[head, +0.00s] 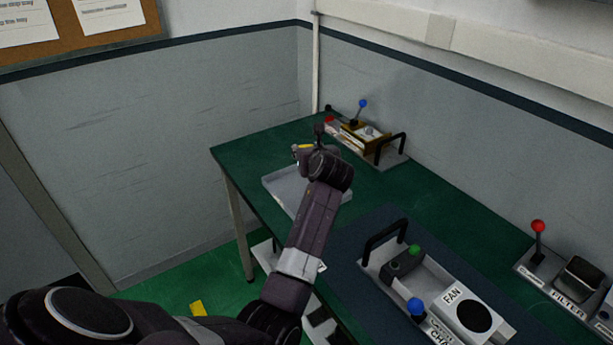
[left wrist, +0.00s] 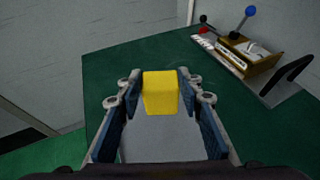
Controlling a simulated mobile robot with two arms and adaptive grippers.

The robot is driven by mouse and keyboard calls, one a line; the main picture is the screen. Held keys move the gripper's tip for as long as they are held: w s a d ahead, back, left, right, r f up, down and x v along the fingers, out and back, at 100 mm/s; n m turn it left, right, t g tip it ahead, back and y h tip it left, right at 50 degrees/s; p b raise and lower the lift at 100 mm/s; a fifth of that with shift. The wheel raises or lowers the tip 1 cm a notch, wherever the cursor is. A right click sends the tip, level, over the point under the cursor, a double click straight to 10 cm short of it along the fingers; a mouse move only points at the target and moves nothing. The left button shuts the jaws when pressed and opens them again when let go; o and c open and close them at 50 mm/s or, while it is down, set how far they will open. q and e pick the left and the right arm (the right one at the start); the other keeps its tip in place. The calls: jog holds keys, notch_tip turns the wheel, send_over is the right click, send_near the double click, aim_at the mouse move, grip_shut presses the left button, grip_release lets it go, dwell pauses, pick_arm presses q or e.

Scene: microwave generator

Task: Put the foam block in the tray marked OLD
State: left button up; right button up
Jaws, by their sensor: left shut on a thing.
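The yellow foam block (left wrist: 160,93) is held between the fingertips of my left gripper (left wrist: 157,80). In the head view, a small part of the block (head: 302,147) shows by the left gripper (head: 308,150), partly hidden behind my wrist. A shallow grey tray (head: 279,188) stands on the green table, partly hidden by my left arm. In the left wrist view, the grey tray (left wrist: 150,145) shows below and behind the block, between the fingers. I cannot read any marking on it. The block appears to be above the tray; its height is hard to judge. My right gripper is not in view.
A fixture with red and blue knobs and a dark handle (head: 390,147) stands at the table's far right corner. A FILTER unit (head: 565,290) stands at right. Walls border the far side.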

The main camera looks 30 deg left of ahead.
pick_arm(q)
notch_tip(320, 180, down, 5)
jog(key=shift+a+f, duration=0.15)
notch_tip(320, 180, down, 4)
jog(key=shift+r, duration=0.1)
jog(key=shift+f, duration=0.5)
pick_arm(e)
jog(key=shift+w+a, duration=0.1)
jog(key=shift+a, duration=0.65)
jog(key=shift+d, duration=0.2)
pick_arm(q)
jog(key=shift+f, duration=0.1)
jog(key=o, duration=0.7)
jog(key=shift+o, duration=0.2)
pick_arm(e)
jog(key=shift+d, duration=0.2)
